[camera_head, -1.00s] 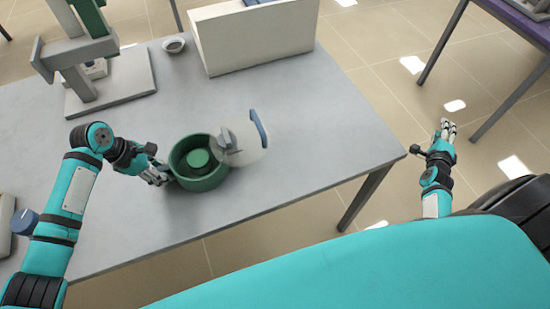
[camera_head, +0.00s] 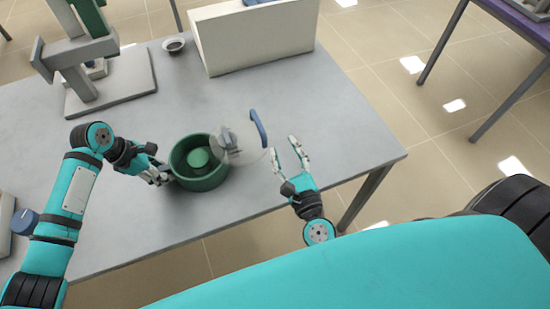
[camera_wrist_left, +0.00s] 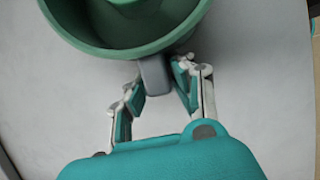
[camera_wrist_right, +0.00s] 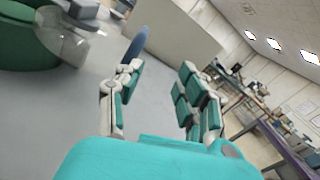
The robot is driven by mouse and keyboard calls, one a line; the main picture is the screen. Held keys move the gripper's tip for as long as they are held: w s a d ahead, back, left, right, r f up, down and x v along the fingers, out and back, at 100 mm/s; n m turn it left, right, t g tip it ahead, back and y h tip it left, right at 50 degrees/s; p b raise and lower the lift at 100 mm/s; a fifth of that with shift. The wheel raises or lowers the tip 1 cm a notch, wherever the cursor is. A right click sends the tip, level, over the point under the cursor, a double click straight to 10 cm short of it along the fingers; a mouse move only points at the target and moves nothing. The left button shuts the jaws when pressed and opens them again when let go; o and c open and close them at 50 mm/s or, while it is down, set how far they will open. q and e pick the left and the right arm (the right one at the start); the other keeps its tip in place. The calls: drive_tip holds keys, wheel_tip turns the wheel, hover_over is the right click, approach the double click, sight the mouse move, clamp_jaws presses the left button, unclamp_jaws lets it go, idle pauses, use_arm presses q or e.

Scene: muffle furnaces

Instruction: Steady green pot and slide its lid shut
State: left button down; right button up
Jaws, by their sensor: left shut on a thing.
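The green pot (camera_head: 200,178) stands upright on the table, with a round green piece inside; its rim also shows in the left wrist view (camera_wrist_left: 120,48). My left gripper (camera_head: 163,176) is at the pot's left side, shut on the grey pot handle (camera_wrist_left: 154,75). My right gripper (camera_head: 287,150) is open and empty, just right of the lid; the lid (camera_wrist_right: 65,38) shows at left in the right wrist view.
A grey table (camera_head: 330,140) carries everything. A white box (camera_head: 255,37) and a small bowl (camera_head: 174,45) stand at the back. A stand with a grey base (camera_head: 115,85) is at back left. The table's right part is clear.

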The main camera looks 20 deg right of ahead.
drive_tip(key=s+a+r, duration=0.1)
drive_tip(key=s+a, duration=0.1)
drive_tip(key=a, duration=0.1)
drive_tip(key=m, duration=0.1)
approach(253, 112)
drive_tip(key=shift+y, duration=0.4)
drive_tip(key=w, duration=0.6)
drive_tip(key=shift+w+d+f, duration=0.3)
drive_tip(key=shift+w+d, duration=0.05)
drive_tip(key=shift+d, duration=0.05)
drive_tip(key=shift+c, duration=0.2)
clamp_jaws()
